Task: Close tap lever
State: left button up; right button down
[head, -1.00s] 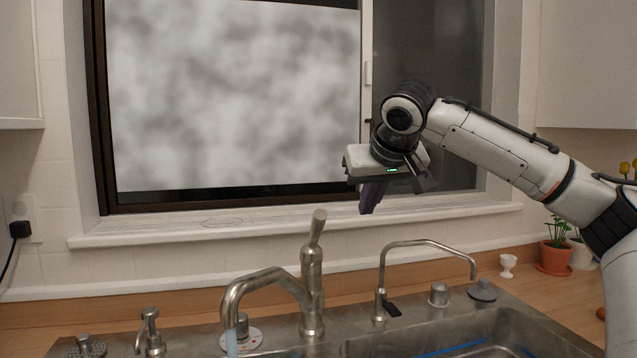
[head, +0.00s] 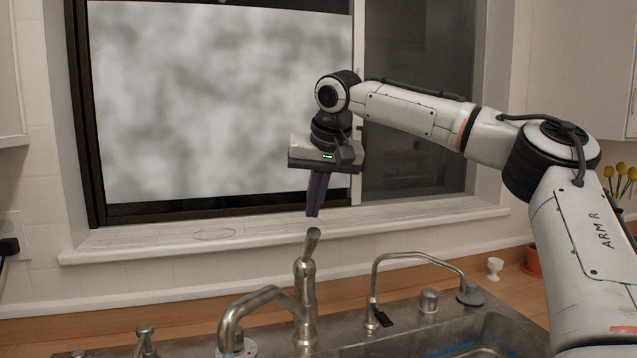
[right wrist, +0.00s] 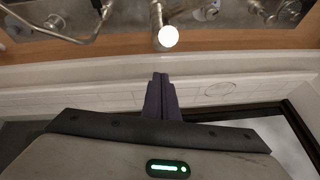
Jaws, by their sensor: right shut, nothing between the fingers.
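The tap lever (head: 311,243) is a metal handle standing up and tilted slightly right on top of the main tap (head: 306,300). In the right wrist view the lever (right wrist: 167,37) shows end-on with a bright round tip. My right gripper (head: 314,213) points down just above the lever tip in the head view. Its dark fingers are shut and empty. In the right wrist view the fingertips (right wrist: 160,76) are apart from the lever, with a gap between them. The tap's spout curves to the left. My left gripper is not in view.
A thin second tap (head: 420,254) stands to the right of the main tap. A soap dispenser (head: 145,335) is at the lower left. The window sill (head: 250,232) runs behind the taps. A white egg cup (head: 494,268) stands on the counter at the right.

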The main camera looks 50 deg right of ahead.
aim_at(310, 247)
jog(key=shift+s+a+f, duration=0.5)
jog(key=shift+a+f, duration=0.05)
jog(key=shift+f, duration=0.2)
jog(key=shift+s+a+f, duration=0.5)
jog(key=shift+f, duration=0.2)
